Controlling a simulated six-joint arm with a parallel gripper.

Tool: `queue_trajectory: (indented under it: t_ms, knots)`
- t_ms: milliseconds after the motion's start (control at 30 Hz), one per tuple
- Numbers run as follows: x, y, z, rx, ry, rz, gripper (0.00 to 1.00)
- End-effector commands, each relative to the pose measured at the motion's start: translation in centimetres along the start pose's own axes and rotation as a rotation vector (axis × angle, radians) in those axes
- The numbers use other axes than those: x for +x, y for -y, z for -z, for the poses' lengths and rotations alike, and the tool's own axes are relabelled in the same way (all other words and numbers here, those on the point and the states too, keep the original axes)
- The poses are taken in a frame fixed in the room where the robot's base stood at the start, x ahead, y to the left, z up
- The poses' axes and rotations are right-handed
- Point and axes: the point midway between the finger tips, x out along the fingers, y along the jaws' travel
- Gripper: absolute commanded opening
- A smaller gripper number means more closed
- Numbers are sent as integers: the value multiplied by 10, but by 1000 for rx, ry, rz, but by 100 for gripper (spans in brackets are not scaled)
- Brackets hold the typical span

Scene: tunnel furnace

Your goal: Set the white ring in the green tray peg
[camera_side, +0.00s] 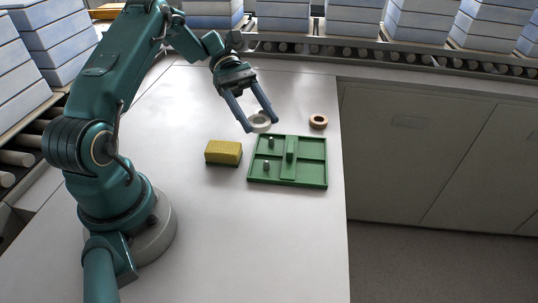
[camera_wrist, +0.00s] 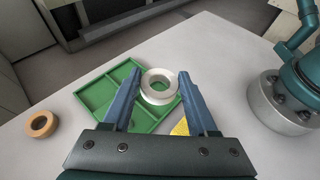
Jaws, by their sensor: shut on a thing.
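The white ring (camera_side: 260,128) is between the fingers of my gripper (camera_side: 262,126), just off the far left corner of the green tray (camera_side: 311,173). In the wrist view, the ring (camera_wrist: 159,98) sits between the two blue fingertips of my gripper (camera_wrist: 159,92) and overlaps part of the tray (camera_wrist: 98,96). The gripper is shut on the ring. The ring's height above the table is hard to tell. The tray lies flat with several compartments.
A yellow sponge-like block (camera_side: 223,152) lies left of the tray. A tan ring (camera_side: 318,121) lies behind the tray near the table's right edge. Roller conveyors with stacked pale blue boxes (camera_side: 284,12) run along the back and left. The table's front is clear.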

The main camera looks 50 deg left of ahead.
Motion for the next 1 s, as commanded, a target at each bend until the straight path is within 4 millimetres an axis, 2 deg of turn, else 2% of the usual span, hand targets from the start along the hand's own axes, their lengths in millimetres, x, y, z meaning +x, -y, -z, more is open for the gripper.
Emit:
queue_trajectory:
  t_ms: [33, 100, 200, 467, 1000]
  knots:
    - [12, 3, -5, 25, 1, 58, 5]
    - [24, 5, -8, 46, 0, 110, 5]
    - [33, 5, -11, 60, -1, 142, 5]
    - [40, 4, -4, 63, 0, 151, 5]
    - [55, 4, 34, 62, 0, 148, 5]
